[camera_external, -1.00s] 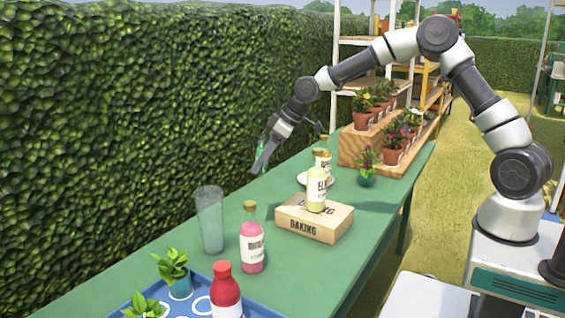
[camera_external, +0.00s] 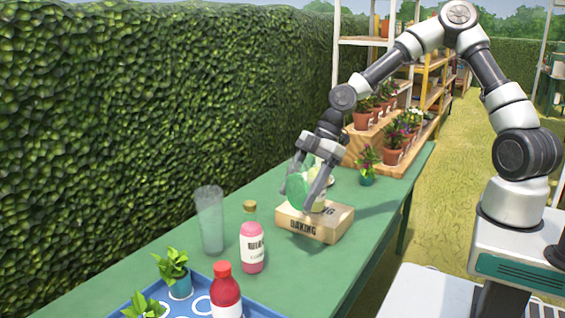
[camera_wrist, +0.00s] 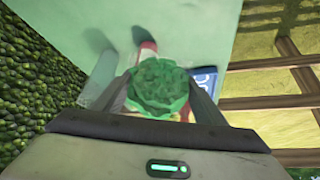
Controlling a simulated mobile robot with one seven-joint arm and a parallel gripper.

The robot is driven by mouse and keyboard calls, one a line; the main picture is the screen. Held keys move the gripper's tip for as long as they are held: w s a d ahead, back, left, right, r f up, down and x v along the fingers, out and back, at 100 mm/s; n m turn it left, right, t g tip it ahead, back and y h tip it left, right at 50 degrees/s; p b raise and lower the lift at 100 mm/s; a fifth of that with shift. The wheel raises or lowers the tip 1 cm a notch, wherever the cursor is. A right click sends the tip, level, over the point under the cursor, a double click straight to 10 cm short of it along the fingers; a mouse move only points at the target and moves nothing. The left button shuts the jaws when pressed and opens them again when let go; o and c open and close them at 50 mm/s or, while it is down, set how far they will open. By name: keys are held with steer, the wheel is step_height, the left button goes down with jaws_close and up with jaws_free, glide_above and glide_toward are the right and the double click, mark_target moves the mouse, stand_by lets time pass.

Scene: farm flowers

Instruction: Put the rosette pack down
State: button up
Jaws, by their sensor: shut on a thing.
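The rosette pack, a green leafy clump, is between the fingers of my gripper (camera_external: 297,198) in the outside view. It also shows in the wrist view as a round green rosette (camera_wrist: 158,88), with a finger on either side. My gripper is shut on it and points down over the green table (camera_external: 190,262). In the outside view the pack (camera_external: 297,188) overlaps the left part of the cardboard baking box (camera_external: 315,222). I cannot tell its height above the table. My gripper partly hides the pale yellow bottle on the box.
A pink bottle (camera_external: 252,245) and a clear tall glass (camera_external: 210,220) stand in front. A blue tray (camera_external: 255,311) holds small plants and a red bottle (camera_external: 226,292). A potted plant (camera_external: 367,165) and a wooden stand of pots (camera_external: 355,147) are behind. A hedge borders the left.

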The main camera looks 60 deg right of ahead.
step_height(320, 180, down, 15)
steer(key=shift+f+b, duration=0.1)
steer(key=shift+b, duration=0.75)
steer(key=shift+f, duration=0.15)
steer(key=o, duration=1)
steer(key=shift+o, duration=0.2)
steer(key=shift+d+r, duration=0.1)
steer(key=shift+r, duration=0.25)
steer(key=p+v, duration=0.2)
steer(key=v, duration=0.9)
steer(key=shift+d+r, duration=0.2)
steer(key=shift+r, duration=0.05)
